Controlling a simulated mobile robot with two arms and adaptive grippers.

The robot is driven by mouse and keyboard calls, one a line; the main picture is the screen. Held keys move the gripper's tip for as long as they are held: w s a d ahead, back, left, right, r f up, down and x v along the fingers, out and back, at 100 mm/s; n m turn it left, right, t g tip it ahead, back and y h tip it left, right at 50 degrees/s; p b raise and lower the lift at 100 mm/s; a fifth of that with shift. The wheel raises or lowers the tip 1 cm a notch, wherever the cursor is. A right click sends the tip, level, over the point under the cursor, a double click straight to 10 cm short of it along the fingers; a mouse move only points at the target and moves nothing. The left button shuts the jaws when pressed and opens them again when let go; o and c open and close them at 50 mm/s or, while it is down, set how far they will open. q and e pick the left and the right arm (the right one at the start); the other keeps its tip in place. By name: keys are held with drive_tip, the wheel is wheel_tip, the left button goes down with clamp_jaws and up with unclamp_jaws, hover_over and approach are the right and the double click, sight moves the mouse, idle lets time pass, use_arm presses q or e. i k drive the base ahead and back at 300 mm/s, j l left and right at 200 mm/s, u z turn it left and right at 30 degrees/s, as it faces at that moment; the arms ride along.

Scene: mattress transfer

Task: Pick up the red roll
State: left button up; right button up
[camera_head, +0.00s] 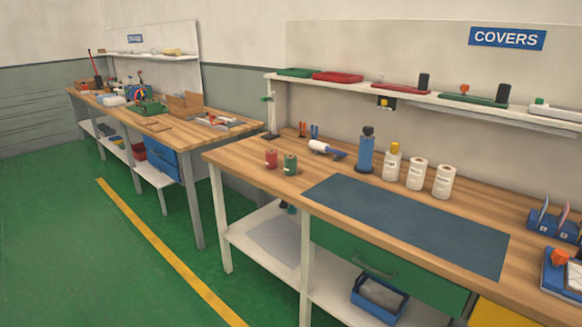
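A small red roll (271,159) stands upright near the left end of the right-hand wooden workbench (250,148). A similar green roll (290,165) stands just to its right, close beside it. Both are near the front left part of the bench top, left of a dark blue mat (405,225). Neither of my grippers shows in the head view.
Behind the rolls lie a white and blue tool (322,147), a blue bottle (366,153) and several white rolls and bottles (417,174). A shelf (450,97) runs above the bench. Green floor (90,270) with a yellow line is clear at left.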

sight(271, 158)
drive_tip(key=i+j+z, duration=0.25)
drive_tip(key=i, duration=0.4)
drive_tip(key=i+j+z, duration=0.25)
drive_tip(key=i+j, duration=0.3)
drive_tip(key=i, duration=0.1)
